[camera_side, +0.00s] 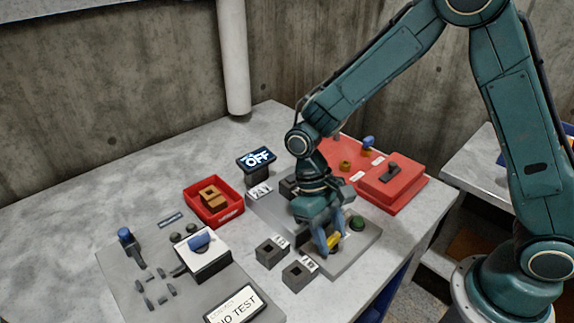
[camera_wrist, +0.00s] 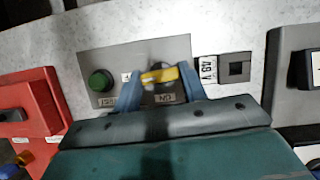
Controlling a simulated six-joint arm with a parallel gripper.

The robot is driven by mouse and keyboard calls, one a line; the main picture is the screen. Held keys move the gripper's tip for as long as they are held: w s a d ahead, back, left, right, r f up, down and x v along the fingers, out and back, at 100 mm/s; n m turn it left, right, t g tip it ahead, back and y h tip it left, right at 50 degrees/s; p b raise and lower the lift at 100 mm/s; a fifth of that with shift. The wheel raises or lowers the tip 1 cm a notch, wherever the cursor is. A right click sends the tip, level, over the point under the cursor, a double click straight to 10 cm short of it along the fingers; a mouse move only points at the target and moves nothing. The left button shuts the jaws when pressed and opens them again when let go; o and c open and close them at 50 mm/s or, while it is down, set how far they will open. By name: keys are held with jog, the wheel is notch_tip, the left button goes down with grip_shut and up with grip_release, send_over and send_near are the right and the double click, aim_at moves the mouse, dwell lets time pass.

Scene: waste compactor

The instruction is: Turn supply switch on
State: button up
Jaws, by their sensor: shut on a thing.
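The supply switch has a yellow handle (camera_wrist: 158,75) on a dark round base, set in a grey panel (camera_wrist: 180,50). In the wrist view the handle lies nearly sideways, tilted slightly, with a label reading ON just below it. My gripper (camera_wrist: 161,84) has one blue finger on each side of the handle and is shut on it. In the side view my gripper (camera_side: 328,238) points down at the panel, with the yellow handle (camera_side: 334,240) showing between the fingers. The fingers partly hide the switch base. A small display (camera_side: 256,160) behind the panel reads OFF.
A green button (camera_wrist: 100,81) sits beside the switch. A red box (camera_side: 392,182) with a dark handle stands behind right. A red tray (camera_side: 213,203) holds a brown block. Dark square sockets (camera_side: 298,275) stand in front. A control panel (camera_side: 165,280) lies at front left.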

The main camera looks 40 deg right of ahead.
jog(key=n, duration=0.2)
jog(key=n+h, duration=0.1)
jog(key=n, duration=0.1)
jog(key=shift+a+n+t+h, duration=0.2)
jog(key=shift+n+t+h, duration=0.1)
jog(key=n+t+h, duration=0.1)
jog(key=n, duration=0.3)
jog(key=shift+s+a, duration=0.1)
jog(key=n+t+h, duration=0.1)
jog(key=n, duration=0.3)
jog(key=shift+s+n+t, duration=0.15)
jog(key=shift+n+t, duration=0.85)
jog(key=shift+n, duration=1.3)
jog(key=o, duration=1)
jog(key=v, duration=1.4)
jog(key=shift+s+a+f, duration=0.1)
jog(key=shift+a+f, duration=0.05)
jog(key=shift+a, duration=0.1)
